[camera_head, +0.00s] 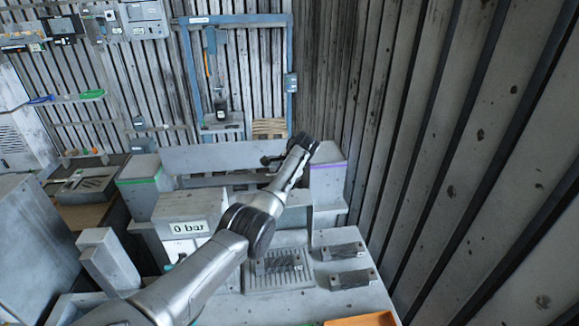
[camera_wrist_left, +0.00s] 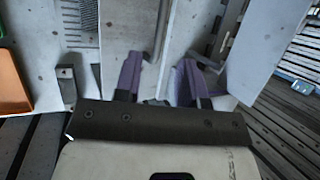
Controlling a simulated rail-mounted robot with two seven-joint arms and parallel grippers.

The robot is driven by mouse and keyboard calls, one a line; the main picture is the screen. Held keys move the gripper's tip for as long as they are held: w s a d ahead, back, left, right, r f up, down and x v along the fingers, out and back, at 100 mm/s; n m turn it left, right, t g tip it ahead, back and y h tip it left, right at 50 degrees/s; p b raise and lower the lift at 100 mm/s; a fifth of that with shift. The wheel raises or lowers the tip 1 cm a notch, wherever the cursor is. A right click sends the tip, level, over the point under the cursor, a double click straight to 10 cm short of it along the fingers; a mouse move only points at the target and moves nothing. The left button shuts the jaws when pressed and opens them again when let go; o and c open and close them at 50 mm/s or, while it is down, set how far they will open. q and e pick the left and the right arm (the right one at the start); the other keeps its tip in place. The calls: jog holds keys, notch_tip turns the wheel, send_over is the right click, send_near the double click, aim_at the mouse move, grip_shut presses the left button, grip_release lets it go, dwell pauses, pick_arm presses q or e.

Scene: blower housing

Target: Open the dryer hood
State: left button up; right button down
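My left arm comes in from the lower left in the head view, and its left gripper (camera_head: 268,160) is a small dark shape near the rear grey housing. In the left wrist view the gripper (camera_wrist_left: 160,68) has two purple fingers standing apart, with nothing seen held between them. A pale panel (camera_wrist_left: 122,35) with a grey bar-like handle (camera_wrist_left: 161,30) lies beyond the fingers; I cannot tell whether they touch. The grey housing (camera_head: 230,156) spans the back of the bench; I cannot tell which part is the dryer hood. My right gripper is not in view.
A "0 bar" box (camera_head: 188,228) stands left of the arm. Grey posts with a green stripe (camera_head: 140,184) and a purple stripe (camera_head: 327,181) flank the housing. A slotted tray (camera_head: 279,277) and dark blocks (camera_head: 342,251) lie on the bench. A ribbed wall (camera_head: 440,140) bounds the right.

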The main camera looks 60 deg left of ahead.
pick_arm(q)
jog(key=b+v, duration=0.1)
jog(key=v, duration=0.5)
dwell(0.7)
